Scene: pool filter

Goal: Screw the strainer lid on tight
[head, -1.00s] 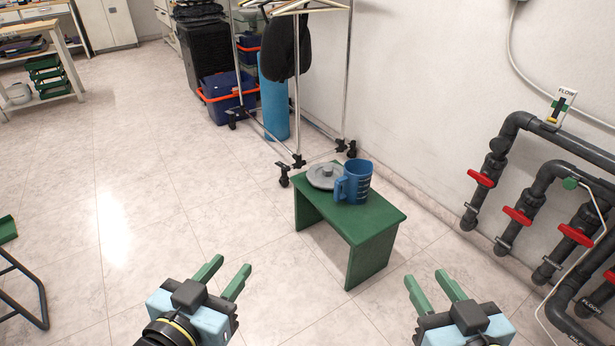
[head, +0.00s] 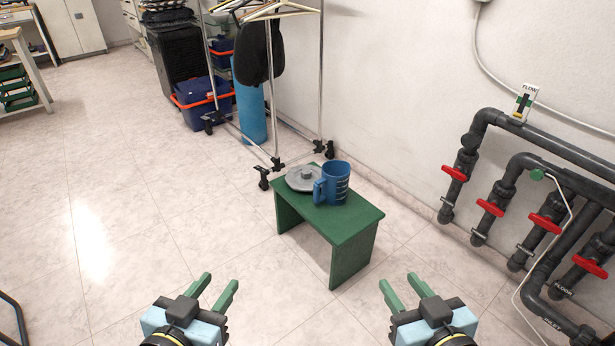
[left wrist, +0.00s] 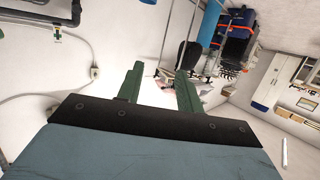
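A grey round lid (head: 305,178) with a raised knob lies on a low green bench (head: 352,222). A blue jug (head: 333,184) with a handle stands beside it, to its right. The strainer's own housing is not recognisable in these views. My left gripper (head: 216,285) is open and empty at the bottom of the head view, in front of the bench; its fingers also show in the left wrist view (left wrist: 158,92). My right gripper (head: 406,285) is open and empty at the bottom right. Both grippers are well apart from the lid.
Dark pipes with red valve handles (head: 490,208) line the wall at right. A wheeled clothes rack (head: 320,90) stands behind the bench, near a blue cylinder (head: 250,110) and a blue crate (head: 203,95). The tiled floor at left is largely clear.

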